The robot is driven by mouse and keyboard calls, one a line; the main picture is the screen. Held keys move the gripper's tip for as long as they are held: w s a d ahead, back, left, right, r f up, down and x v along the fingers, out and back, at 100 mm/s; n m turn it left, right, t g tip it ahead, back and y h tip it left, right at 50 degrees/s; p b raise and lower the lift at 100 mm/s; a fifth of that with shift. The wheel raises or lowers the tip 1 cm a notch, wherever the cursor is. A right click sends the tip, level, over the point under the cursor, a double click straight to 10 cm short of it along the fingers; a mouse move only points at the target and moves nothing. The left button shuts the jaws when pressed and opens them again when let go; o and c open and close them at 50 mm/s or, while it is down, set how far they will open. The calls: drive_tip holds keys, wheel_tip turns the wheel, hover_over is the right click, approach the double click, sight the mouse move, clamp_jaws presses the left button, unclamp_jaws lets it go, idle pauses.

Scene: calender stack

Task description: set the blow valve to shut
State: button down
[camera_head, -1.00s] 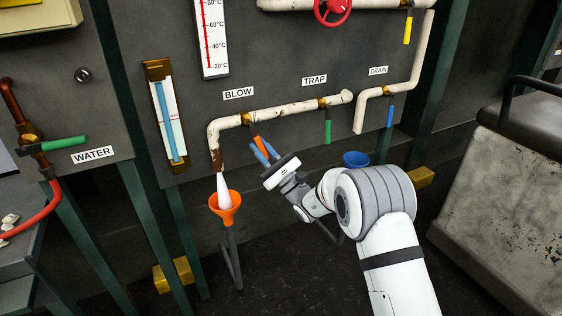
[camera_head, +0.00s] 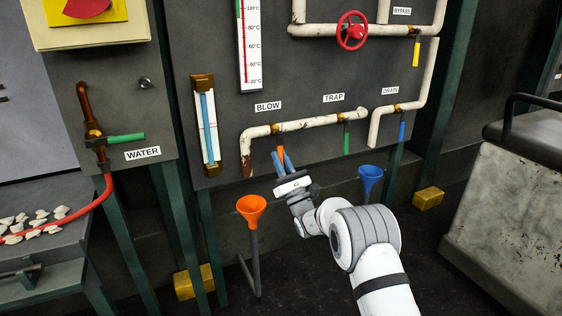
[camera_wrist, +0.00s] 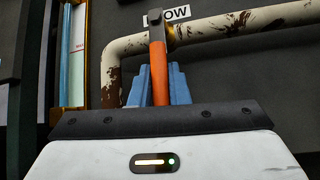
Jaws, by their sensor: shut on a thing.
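The blow valve (camera_head: 277,129) is a brass fitting on the rusty cream pipe (camera_head: 315,122) below the BLOW label (camera_head: 268,106). Its orange handle (camera_head: 281,153) hangs about straight down, across the pipe's run. My gripper (camera_head: 284,161) is shut on the handle from below. In the wrist view the orange handle (camera_wrist: 158,75) stands between the blue fingers of my gripper (camera_wrist: 158,88), with its lower end hidden behind the gripper body. The pipe's open end (camera_head: 248,172) is above the orange funnel (camera_head: 251,206), and no white jet shows there.
The green trap handle (camera_head: 346,143) and blue drain handle (camera_head: 402,131) hang to the right. A blue funnel (camera_head: 369,177) stands right of my gripper. A gauge glass (camera_head: 208,125) is left of the pipe. A grey machine (camera_head: 510,200) stands at far right.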

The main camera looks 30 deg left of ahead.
drive_tip(key=shift+s+a+r, duration=0.1)
drive_tip(key=shift+a, duration=0.1)
drive_tip(key=c, duration=1.4)
unclamp_jaws()
drive_tip(key=shift+d, duration=0.1)
drive_tip(key=p+v, duration=0.1)
drive_tip(key=v, duration=0.7)
drive_tip(key=shift+p, duration=0.35)
